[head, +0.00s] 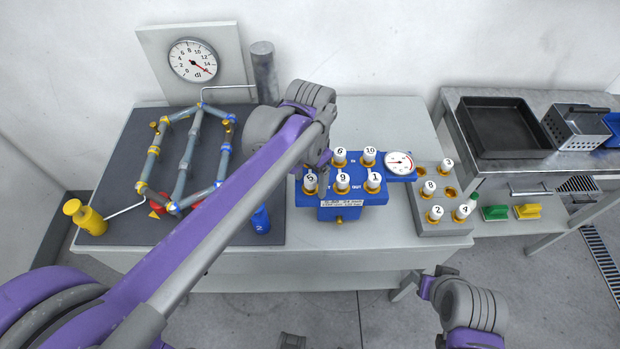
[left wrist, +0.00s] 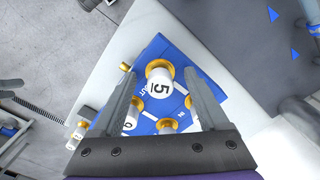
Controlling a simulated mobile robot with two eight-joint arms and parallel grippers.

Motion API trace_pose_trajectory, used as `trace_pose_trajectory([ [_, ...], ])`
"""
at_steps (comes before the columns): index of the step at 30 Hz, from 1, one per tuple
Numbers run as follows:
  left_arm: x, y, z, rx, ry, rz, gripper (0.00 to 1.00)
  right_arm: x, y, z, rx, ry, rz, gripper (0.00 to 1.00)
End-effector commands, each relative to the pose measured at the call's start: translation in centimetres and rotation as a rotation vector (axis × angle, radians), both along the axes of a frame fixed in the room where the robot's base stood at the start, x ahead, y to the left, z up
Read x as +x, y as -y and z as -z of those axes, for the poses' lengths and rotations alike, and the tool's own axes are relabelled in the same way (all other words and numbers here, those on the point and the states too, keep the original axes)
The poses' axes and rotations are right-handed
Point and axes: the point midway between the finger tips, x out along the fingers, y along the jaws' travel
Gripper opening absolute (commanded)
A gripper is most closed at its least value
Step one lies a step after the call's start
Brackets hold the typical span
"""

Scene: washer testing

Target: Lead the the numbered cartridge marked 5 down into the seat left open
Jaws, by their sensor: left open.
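The white cartridge marked 5 (head: 310,183) stands at the front left of the blue block (head: 350,198), on a gold collar. In the left wrist view the same cartridge (left wrist: 160,76) lies between the spread fingers of my left gripper (left wrist: 159,74), with a gap on each side. In the head view my left gripper (head: 321,168) is just above and behind it, partly hidden by its own arm. Cartridges 9 (head: 343,181), 1 (head: 374,180), 6 (head: 340,156) and 10 (head: 369,155) also stand on the block. The back-left part of the block is hidden by my gripper. My right gripper (head: 436,284) is low at the right, its fingers unclear.
A grey rack (head: 443,228) right of the block holds cartridges 8, 3, 2 and 4. A small gauge (head: 398,164) adjoins the block. A pipe loop (head: 185,150) lies on the dark mat at left. A black tray (head: 505,127) sits on the right table.

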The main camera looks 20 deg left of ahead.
Motion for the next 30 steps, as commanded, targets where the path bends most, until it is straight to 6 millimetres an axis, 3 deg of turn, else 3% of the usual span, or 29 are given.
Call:
trace_pose_trajectory([
  [15,0.0,0.0,-8.9,0.0,0.0,0.0,0.77,0.3,0.0,-0.8,0.0,0.006,0.0,0.5],
  [23,0.0,0.0,-11.0,0.0,0.001,0.0,0.77,0.5,0.0,-1.3,0.0,0.009,0.0,0.5],
  [30,0.1,0.0,-13.4,0.0,0.004,0.0,0.77,1.3,0.0,-3.3,0.0,0.024,0.0,0.5],
])
